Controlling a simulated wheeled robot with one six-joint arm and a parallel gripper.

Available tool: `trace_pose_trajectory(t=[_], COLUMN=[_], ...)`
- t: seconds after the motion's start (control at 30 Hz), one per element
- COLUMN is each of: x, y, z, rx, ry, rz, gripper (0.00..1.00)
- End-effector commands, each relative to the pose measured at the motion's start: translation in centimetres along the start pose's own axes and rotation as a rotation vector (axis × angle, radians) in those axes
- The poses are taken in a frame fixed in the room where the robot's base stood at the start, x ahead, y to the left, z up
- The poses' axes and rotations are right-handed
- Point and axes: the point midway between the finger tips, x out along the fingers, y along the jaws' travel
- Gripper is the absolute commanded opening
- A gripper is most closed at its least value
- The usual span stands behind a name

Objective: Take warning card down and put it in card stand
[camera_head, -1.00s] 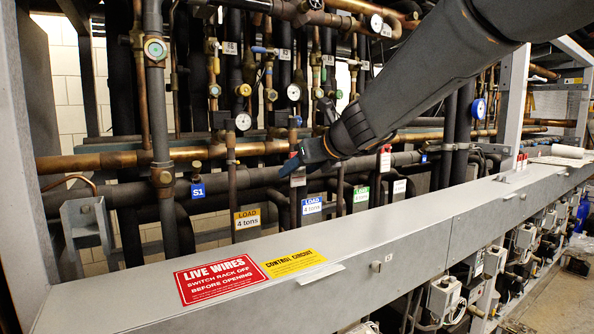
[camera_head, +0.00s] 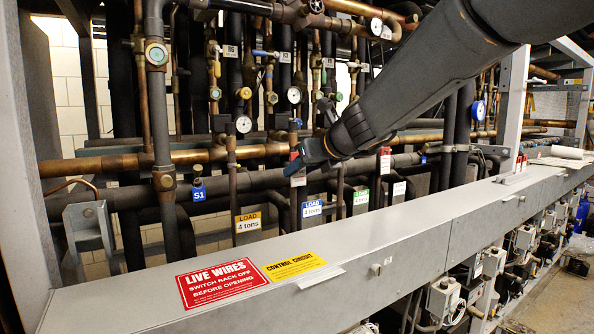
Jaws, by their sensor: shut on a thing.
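The fingers cover part of the card's top. A small holder on the ledge at the right, with red cards upright in it, looks like the card stand (camera_head: 514,178). It stands well to the right of my gripper.
A similar red and white tag (camera_head: 385,160) hangs right of my gripper. Yellow, blue and green load tags hang on pipes nearby. The long grey ledge (camera_head: 400,227) in front is mostly clear, with red and yellow labels lying flat and a small metal tab (camera_head: 322,278).

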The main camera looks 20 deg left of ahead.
Motion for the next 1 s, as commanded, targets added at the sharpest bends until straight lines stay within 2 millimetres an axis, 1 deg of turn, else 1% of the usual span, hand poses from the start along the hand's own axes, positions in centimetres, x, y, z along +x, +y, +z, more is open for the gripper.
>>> trace_pose_trajectory(t=[0.43,1.0], x=[-0.3,-2.6], y=[0.0,-0.1], z=[-0.1,-1.1], rx=[0.001,0.0], ry=[0.0,0.0], rz=[0.0,-0.001], gripper=[0.25,0.25])
